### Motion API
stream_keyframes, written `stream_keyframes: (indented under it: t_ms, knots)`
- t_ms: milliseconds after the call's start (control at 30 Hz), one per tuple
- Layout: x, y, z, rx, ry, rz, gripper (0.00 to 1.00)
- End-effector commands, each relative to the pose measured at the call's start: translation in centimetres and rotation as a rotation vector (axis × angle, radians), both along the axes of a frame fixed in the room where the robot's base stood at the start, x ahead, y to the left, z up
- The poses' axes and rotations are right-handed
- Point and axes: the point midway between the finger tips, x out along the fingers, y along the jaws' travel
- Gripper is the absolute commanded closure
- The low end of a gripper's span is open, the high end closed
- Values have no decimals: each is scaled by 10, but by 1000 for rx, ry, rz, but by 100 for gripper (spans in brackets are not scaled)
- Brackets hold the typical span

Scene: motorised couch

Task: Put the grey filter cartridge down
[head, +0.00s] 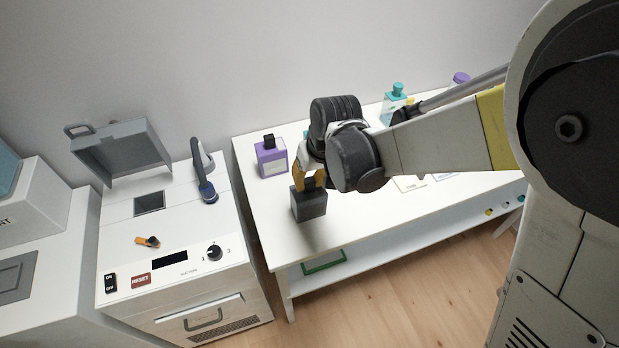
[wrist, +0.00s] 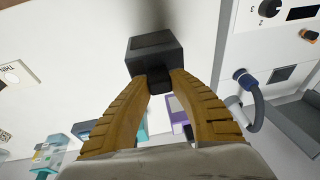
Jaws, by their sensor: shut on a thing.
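The grey filter cartridge (head: 309,204) is a dark grey block with a narrower grip on top. In the head view it is upright over the near left part of the white table (head: 350,225). My gripper (head: 311,180) is above it, its yellow-brown fingers shut on the grip. In the wrist view the cartridge (wrist: 153,52) is at the tips of the fingers (wrist: 158,80), with a dark shadow beside it on the table top. I cannot tell whether its base touches the table.
A purple container (head: 271,158) stands at the table's back left, and a teal-capped bottle (head: 394,103) at the back. Left of the table is a white machine (head: 180,240) with an open grey lid (head: 122,152) and a blue-handled hose (head: 207,190). The table's front is clear.

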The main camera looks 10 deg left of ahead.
Motion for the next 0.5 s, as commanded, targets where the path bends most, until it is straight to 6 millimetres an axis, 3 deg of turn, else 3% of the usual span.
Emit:
stream_keyframes:
  t_ms: [33,67,367,500]
  knots:
    - [0,0,-1,0,0,0,66]
    - [0,0,-1,0,0,0,57]
    - [0,0,0,0,0,0,56]
    - [-1,-2,12,0,0,0,56]
